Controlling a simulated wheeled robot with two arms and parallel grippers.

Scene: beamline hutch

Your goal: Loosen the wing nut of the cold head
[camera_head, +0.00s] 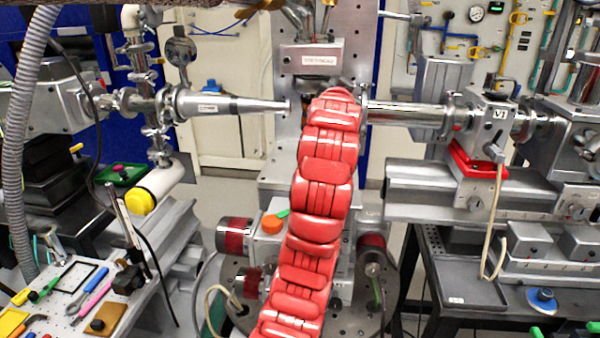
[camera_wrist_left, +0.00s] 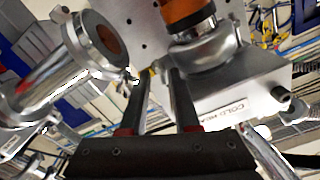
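The cold head (camera_head: 312,58) is a grey metal block with a white label at the top centre of the head view. In the left wrist view the cold head block (camera_wrist_left: 268,84) is close, with a clamp ring (camera_wrist_left: 208,62) around its neck below an orange part. My left gripper (camera_wrist_left: 161,73) has two dark fingers with a gap between them, tips close beside this clamp. I cannot clearly make out the wing nut; small metal and yellowish detail shows around the fingertips. In the head view my left gripper is hidden behind the red segmented arm. My right gripper is not in view.
A conical steel tube (camera_head: 232,105) comes in from the left and a steel pipe (camera_head: 405,114) from the right, both close to the cold head's column. A tool board (camera_head: 70,285) lies at lower left. A grey tray (camera_head: 458,285) stands at lower right.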

